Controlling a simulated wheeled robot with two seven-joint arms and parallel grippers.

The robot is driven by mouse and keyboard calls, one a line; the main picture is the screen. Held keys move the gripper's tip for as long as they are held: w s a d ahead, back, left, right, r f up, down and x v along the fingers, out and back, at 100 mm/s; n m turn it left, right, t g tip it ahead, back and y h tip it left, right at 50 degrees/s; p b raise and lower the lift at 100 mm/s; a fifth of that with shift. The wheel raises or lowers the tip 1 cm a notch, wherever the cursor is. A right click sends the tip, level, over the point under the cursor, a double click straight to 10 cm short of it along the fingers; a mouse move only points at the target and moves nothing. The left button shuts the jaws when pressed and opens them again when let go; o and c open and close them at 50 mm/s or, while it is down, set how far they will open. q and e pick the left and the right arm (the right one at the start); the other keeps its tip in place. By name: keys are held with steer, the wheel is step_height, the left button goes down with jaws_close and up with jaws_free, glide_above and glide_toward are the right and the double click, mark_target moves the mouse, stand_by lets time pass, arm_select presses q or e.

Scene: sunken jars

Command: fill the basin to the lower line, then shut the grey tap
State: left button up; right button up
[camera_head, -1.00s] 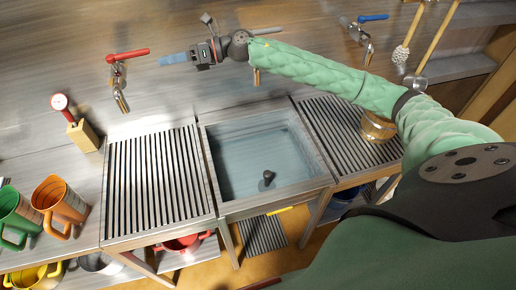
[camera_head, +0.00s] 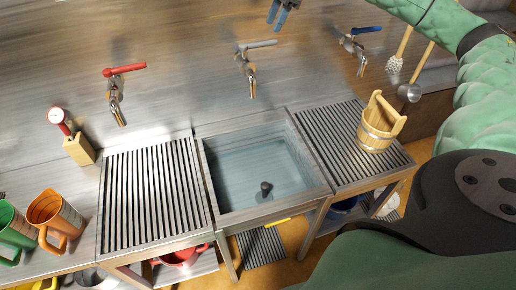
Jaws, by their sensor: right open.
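The grey tap (camera_head: 249,70) is on the back wall above the basin, its grey lever pointing right; I see no stream below its spout. The basin (camera_head: 327,190) holds clear, bluish water (camera_head: 245,168). A dark plug-like piece (camera_head: 265,188) shows near the basin's front. I cannot make out the lower line or tell the level against it. My right gripper (camera_head: 277,13) is open and empty at the top edge, above the grey tap and apart from it; it is partly cut off by the frame. My left gripper is out of view.
A red-handled tap (camera_head: 117,90) and a blue-handled tap (camera_head: 358,45) flank the grey one. Slatted drainboards (camera_head: 150,200) lie either side; the right one bears a wooden bucket (camera_head: 378,130). An orange jug (camera_head: 55,215), a green jug (camera_head: 12,232) and a gauge in a wooden block (camera_head: 79,149) stand left.

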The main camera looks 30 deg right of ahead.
mark_target(267, 41)
steer(key=shift+b+x, duration=0.35)
steer(key=shift+x, duration=2)
steer(key=shift+f, duration=0.35)
steer(key=shift+x, duration=0.95)
steer(key=c, duration=0.3)
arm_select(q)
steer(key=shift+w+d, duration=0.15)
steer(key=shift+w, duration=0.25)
arm_select(e)
jaws_close()
